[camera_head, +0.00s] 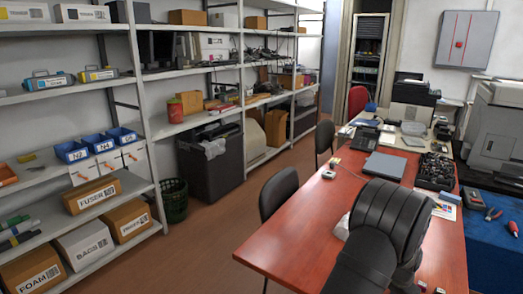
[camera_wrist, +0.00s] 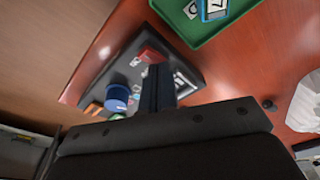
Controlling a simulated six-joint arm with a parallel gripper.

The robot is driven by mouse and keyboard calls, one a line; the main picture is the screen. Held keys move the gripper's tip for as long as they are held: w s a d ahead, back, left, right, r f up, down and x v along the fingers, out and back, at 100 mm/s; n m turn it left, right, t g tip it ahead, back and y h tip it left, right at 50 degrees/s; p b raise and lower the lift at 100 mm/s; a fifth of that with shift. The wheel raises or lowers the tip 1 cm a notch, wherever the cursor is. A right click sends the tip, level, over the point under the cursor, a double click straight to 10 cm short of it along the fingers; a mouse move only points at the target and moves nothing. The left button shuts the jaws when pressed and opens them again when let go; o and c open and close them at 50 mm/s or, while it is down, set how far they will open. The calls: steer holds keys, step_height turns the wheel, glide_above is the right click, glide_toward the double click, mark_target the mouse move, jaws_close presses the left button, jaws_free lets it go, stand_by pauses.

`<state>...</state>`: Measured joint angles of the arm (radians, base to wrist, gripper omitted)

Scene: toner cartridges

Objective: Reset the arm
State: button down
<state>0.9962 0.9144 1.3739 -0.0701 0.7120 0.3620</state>
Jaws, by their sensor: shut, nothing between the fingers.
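My arm (camera_head: 385,228), black and bulky, rises over the near right part of the red-brown table (camera_head: 300,235) in the head view. My gripper (camera_wrist: 158,85) shows in the wrist view as dark narrow fingers, shut with nothing between them. It points over a dark tray (camera_wrist: 190,62) on the table. The tray holds a blue round container (camera_wrist: 117,97), a red block (camera_wrist: 150,54) and other small things. Part of the tray is hidden behind the gripper. In the head view the fingers are hidden by the arm.
A green tray (camera_wrist: 205,30) with a blue-edged item lies beyond the dark tray. Shelves on the left hold cartridges (camera_head: 48,80), blue bins (camera_head: 71,152) and labelled boxes. A grey laptop-like slab (camera_head: 385,165) and black chairs (camera_head: 279,193) stand near; the table's left part is clear.

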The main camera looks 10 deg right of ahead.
stand_by(0.4)
step_height(320, 180, up, 6)
steer(key=shift+r, duration=0.2)
steer(key=shift+f, duration=0.2)
step_height(320, 180, down, 6)
steer(key=shift+r, duration=0.2)
step_height(320, 180, up, 8)
steer(key=d+f+m, duration=0.1)
steer(key=m, duration=0.1)
steer(key=d+m, duration=0.1)
steer(key=m, duration=0.1)
steer(key=d+f+m+y, duration=0.1)
steer(key=m, duration=0.1)
steer(key=shift+w+d+f, duration=0.1)
steer(key=shift+w+f, duration=0.25)
steer(key=shift+w, duration=0.05)
steer(key=shift+w+d+f+m+y, duration=0.15)
steer(key=shift+d+f+m, duration=0.3)
steer(key=shift+m, duration=0.55)
steer(key=shift+d+f+m+y, duration=0.15)
steer(key=shift+d+f+m, duration=0.25)
steer(key=shift+m, duration=0.6)
